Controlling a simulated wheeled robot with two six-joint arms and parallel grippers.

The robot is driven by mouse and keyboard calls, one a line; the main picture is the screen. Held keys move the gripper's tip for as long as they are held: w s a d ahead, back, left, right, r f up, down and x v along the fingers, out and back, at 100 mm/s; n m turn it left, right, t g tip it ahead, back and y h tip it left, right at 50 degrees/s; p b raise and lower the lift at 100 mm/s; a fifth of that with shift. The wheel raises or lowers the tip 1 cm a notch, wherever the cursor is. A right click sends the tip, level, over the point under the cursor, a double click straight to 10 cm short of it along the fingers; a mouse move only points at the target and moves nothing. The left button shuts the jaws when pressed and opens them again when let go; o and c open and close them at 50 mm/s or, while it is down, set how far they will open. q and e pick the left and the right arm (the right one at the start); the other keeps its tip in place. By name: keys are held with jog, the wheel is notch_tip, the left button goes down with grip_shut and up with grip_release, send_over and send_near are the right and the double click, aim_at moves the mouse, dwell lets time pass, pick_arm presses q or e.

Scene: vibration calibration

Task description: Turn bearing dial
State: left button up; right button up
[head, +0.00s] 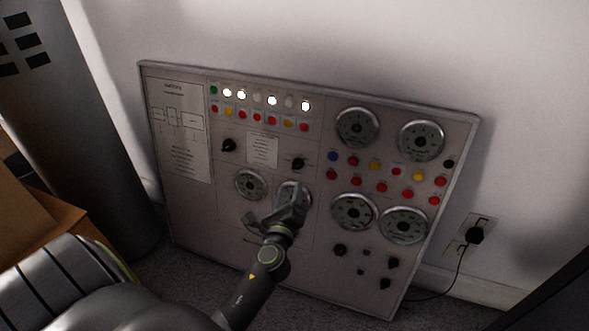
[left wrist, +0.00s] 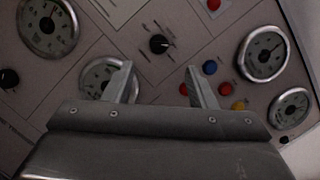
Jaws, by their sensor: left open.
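A grey control panel (head: 190,215) leans against the wall. It bears round gauges and black knobs, and their labels are too small to read, so I cannot tell which is the bearing dial. My left gripper (head: 290,208) is in front of the lower middle gauge (head: 293,190) and partly hides it. In the left wrist view the gripper (left wrist: 160,86) is open and empty. A black knob (left wrist: 159,44) shows beyond the gap between its fingers, apart from them; it is also in the head view (head: 298,163). The left finger overlaps a gauge (left wrist: 95,80). My right gripper is not in view.
Larger gauges (head: 357,127) and rows of coloured buttons (head: 381,187) fill the panel's right side. Lit lamps (head: 241,94) line the top. A plugged-in cable (head: 475,236) is at right. A dark cabinet (head: 75,120) and cardboard boxes (head: 30,205) stand at left.

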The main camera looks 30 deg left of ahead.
aim_at(295, 167)
pick_arm(q)
jog(key=b+x, duration=0.1)
jog(key=x, duration=0.8)
jog(key=shift+w+a+f, duration=0.1)
jog(key=shift+w+f, duration=0.05)
jog(key=shift+w, duration=0.05)
jog(key=shift+w+a, duration=0.25)
jog(key=shift+w, duration=0.3)
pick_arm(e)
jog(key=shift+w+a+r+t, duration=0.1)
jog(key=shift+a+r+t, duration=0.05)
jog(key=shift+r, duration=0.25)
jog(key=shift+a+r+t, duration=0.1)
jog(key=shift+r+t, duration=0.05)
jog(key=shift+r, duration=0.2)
pick_arm(q)
jog(key=c, duration=1)
jog(key=shift+o, duration=0.2)
